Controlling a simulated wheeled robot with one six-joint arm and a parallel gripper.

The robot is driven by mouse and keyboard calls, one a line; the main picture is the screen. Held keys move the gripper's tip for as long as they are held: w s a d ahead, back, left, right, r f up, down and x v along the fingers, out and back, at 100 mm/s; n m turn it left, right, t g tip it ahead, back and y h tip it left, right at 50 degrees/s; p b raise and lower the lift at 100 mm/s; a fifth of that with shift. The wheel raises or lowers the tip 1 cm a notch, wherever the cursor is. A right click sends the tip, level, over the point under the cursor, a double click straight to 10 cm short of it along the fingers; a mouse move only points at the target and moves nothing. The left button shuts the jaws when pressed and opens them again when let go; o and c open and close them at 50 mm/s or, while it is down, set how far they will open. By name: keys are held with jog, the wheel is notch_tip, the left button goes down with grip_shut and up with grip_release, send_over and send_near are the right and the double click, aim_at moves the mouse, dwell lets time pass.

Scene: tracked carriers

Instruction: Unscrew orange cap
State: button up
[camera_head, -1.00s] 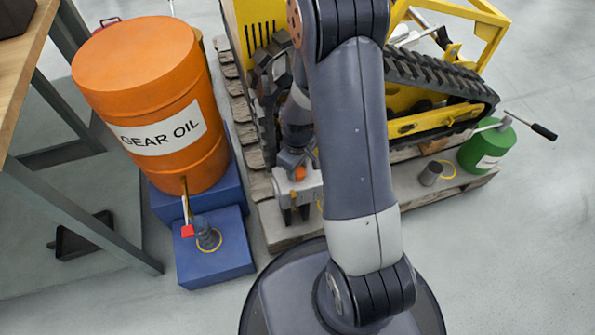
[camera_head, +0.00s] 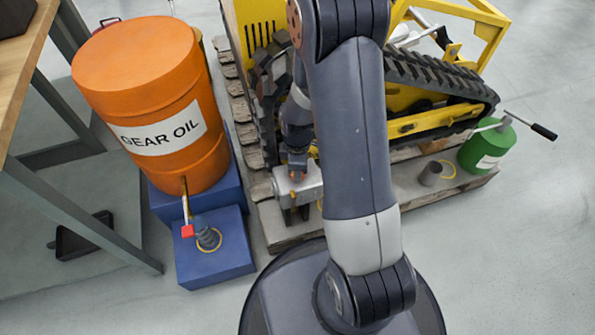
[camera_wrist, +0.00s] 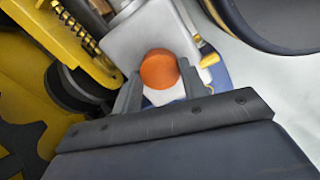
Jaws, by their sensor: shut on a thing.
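The orange cap (camera_wrist: 160,69) is round and sits on a light grey housing (camera_wrist: 150,35) in the wrist view. My gripper (camera_wrist: 160,78) has one finger on each side of the cap and is shut on it. In the head view my gripper (camera_head: 298,172) is over the grey housing (camera_head: 310,187) beside the yellow tracked carrier (camera_head: 403,127).
An orange gear oil drum (camera_head: 150,105) stands on blue blocks (camera_head: 215,258) at the left. A workbench (camera_head: 22,60) is at the far left. A green can (camera_head: 487,147) and a small grey cup (camera_head: 431,173) stand on the pallet at the right.

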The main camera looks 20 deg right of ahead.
jog(key=shift+n, duration=1.3)
jog(key=o, duration=0.8)
jog(key=shift+o, duration=0.2)
